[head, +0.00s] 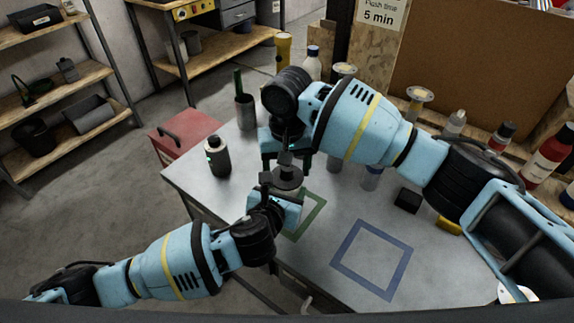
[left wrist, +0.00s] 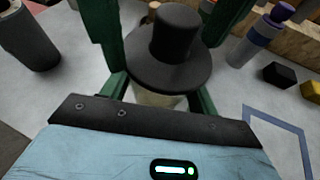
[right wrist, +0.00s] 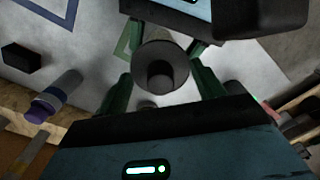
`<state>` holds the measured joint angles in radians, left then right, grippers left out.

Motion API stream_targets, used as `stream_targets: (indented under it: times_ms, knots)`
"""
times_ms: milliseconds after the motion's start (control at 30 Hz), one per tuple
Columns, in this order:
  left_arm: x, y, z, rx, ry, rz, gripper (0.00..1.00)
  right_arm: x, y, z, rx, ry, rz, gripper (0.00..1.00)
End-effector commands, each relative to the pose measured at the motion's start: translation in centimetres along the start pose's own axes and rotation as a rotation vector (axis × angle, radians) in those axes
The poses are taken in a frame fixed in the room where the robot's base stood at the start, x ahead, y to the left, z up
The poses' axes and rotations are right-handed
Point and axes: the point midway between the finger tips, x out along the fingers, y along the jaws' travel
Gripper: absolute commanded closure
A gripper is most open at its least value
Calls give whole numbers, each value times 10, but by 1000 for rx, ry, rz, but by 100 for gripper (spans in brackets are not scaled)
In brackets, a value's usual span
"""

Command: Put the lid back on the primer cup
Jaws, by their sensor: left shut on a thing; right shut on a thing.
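The dark grey lid (head: 287,174), a round disc with a knob, is over the mouth of the primer cup. The pale cup (left wrist: 155,96) shows below the lid in the left wrist view; the lid covers its mouth. I cannot tell whether the lid touches the rim. My left gripper (left wrist: 158,88) is shut on the cup, with green fingers on both sides. My right gripper (right wrist: 160,75) is shut on the lid from the opposite side. The lid also shows from above in the right wrist view (right wrist: 177,62).
Green (head: 314,218) and blue (head: 345,262) square outlines mark the grey table. A dark canister (head: 217,158) stands left. A purple-capped bottle (right wrist: 50,98), a black block (head: 408,200) and several bottles stand right and behind. The table front right is clear.

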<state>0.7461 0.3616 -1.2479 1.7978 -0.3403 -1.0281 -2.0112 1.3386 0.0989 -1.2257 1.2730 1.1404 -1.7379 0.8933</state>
Motion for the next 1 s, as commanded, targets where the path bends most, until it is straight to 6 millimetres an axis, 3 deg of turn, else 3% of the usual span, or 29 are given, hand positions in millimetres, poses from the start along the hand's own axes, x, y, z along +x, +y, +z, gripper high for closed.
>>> stream_targets:
  times_ms: [367, 400, 567, 867, 1000]
  knots:
    - [0, 0, 0, 0, 1, 1, 81, 6, 0, 0, 0, 1, -1, 53]
    - [0, 0, 0, 0, 1, 1, 81, 6, 0, 0, 0, 1, -1, 28]
    - [0, 0, 0, 1, 1, 1, 81, 6, 0, 0, 0, 1, -1, 7]
    - [0, 0, 0, 1, 1, 1, 81, 5, 0, 0, -1, 1, -1, 7]
    - [0, 0, 0, 1, 1, 1, 81, -6, -1, -1, -1, 3, -3, 7]
